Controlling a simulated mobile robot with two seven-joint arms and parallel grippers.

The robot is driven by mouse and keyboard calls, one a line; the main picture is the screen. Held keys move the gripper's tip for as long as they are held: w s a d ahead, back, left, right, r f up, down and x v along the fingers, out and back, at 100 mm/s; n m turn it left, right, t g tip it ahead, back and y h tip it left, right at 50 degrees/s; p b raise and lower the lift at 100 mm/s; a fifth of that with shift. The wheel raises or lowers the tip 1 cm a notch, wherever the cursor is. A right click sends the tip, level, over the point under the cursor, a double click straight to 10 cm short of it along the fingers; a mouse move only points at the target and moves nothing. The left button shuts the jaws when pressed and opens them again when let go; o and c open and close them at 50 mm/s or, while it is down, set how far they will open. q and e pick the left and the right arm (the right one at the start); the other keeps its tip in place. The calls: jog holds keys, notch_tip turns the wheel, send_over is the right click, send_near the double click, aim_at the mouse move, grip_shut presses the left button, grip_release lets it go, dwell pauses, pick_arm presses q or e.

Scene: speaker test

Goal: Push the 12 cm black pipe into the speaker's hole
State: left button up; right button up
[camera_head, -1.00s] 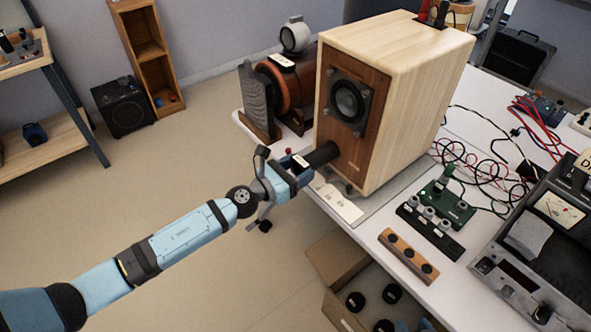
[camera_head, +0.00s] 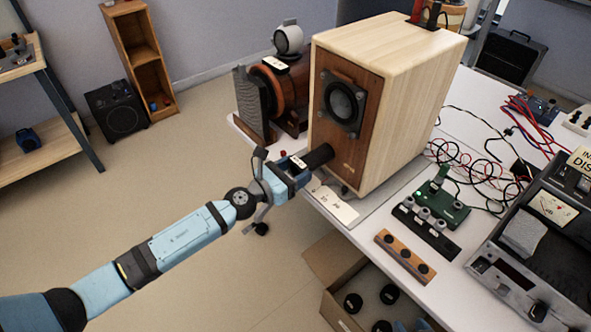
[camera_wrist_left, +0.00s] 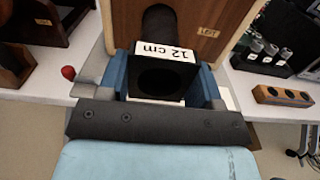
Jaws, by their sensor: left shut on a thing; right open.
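The speaker (camera_head: 400,90) is a pale wooden box with a brown front panel and a round driver, standing on the white table; the panel also shows in the left wrist view (camera_wrist_left: 215,12). The black pipe (camera_head: 319,157) points at the lower front panel; it carries a "12 cm" label in the left wrist view (camera_wrist_left: 160,25). My left gripper (camera_head: 297,168) is shut on the pipe's near end. The pipe's far end hides the hole, so I cannot tell whether it has entered. Small blue tips at the bottom edge appear to be my right gripper (camera_head: 412,326), open and apart from the pipe.
A cardboard box (camera_head: 325,262) with black round pieces stands below the table edge. A wooden block with holes (camera_head: 405,257), a green device (camera_head: 440,207) and a meter unit (camera_head: 540,240) lie right of the speaker. A brown cylindrical object (camera_head: 290,95) stands behind it.

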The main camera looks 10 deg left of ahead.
aim_at(322, 155)
pick_arm(q)
jog(key=shift+b+x, duration=0.4)
jog(key=shift+x, duration=4.1)
dwell(1.2)
jog(key=o, duration=1.1)
jog(key=v, duration=1.4)
